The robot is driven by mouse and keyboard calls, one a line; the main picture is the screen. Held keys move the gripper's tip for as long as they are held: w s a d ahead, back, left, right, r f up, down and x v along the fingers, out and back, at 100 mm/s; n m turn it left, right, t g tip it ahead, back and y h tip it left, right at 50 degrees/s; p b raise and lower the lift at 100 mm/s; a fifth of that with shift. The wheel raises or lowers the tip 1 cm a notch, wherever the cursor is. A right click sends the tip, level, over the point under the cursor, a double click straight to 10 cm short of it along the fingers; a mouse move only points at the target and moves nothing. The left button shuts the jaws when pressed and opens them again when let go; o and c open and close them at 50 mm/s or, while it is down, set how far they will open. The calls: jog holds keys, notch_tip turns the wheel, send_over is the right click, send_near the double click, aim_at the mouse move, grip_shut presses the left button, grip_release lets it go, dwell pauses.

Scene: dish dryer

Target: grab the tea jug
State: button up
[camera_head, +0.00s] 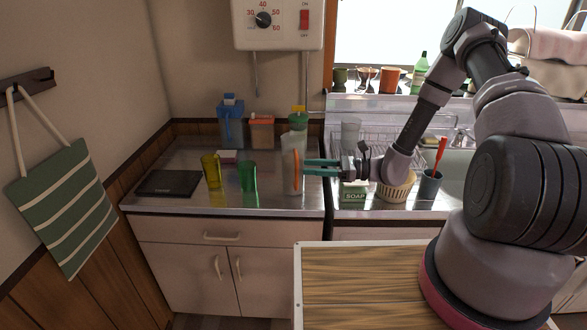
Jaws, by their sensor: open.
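A tall clear jug (288,160) with an orange upright handle stands on the metal counter near its right end; it looks like the tea jug. Its handle faces right, toward my gripper. My gripper (306,168) has teal fingers and reaches in from the right, level with the handle. The fingers are apart, with their tips close to the handle. I cannot tell whether the handle lies between them or whether they touch it.
A green cup (248,178) and a yellow cup (211,171) stand left of the jug. A soap box (354,195), basket (397,188) and dark cup (430,185) sit below my arm.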

jog(key=a, duration=0.5)
jog(key=shift+w, duration=0.2)
grip_shut()
dwell(1.1)
